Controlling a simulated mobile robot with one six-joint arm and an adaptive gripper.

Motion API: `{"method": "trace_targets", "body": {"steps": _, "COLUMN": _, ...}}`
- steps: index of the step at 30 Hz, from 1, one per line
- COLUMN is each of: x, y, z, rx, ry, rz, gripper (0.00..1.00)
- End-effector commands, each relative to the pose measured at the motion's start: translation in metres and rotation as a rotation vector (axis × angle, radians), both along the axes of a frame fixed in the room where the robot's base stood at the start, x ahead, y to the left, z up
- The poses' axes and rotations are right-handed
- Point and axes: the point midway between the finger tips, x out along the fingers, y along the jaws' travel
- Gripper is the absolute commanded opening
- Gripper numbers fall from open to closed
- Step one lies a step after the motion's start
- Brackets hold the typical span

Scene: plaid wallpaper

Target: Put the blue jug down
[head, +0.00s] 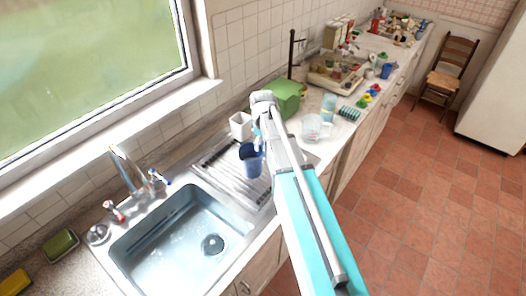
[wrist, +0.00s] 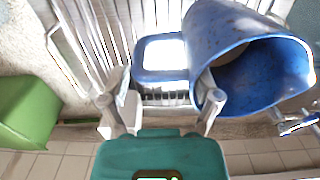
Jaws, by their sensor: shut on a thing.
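The blue jug (head: 251,165) is over the ridged drainboard beside the sink in the head view. In the wrist view the jug (wrist: 225,45) fills the upper right, its dark open mouth facing right and its squared handle facing left. My gripper (wrist: 157,98) has a finger on each side of that handle and is shut on it. In the head view my arm covers most of the gripper. I cannot tell whether the jug's base touches the drainboard (head: 215,160).
The sink (head: 185,240) with its tap (head: 128,168) lies to the left. A white container (head: 240,125) and a green box (head: 286,98) stand behind. A clear glass jug (head: 315,127) and a light-blue cup (head: 328,107) stand to the right. Ridged drainboard shows left of the jug.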

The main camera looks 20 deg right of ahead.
Motion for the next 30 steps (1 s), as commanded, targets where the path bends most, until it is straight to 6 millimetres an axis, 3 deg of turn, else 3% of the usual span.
{"method": "trace_targets", "body": {"steps": 11, "x": 0.002, "y": -0.001, "z": -0.003, "rx": 0.001, "ry": 0.001, "rz": -0.001, "gripper": 0.20}}
{"method": "trace_targets", "body": {"steps": 24, "x": 0.008, "y": -0.003, "z": -0.036, "rx": 0.001, "ry": 0.001, "rz": -0.002, "gripper": 0.20}}
{"method": "trace_targets", "body": {"steps": 30, "x": 0.008, "y": -0.003, "z": -0.040, "rx": 0.001, "ry": 0.001, "rz": -0.002, "gripper": 0.20}}
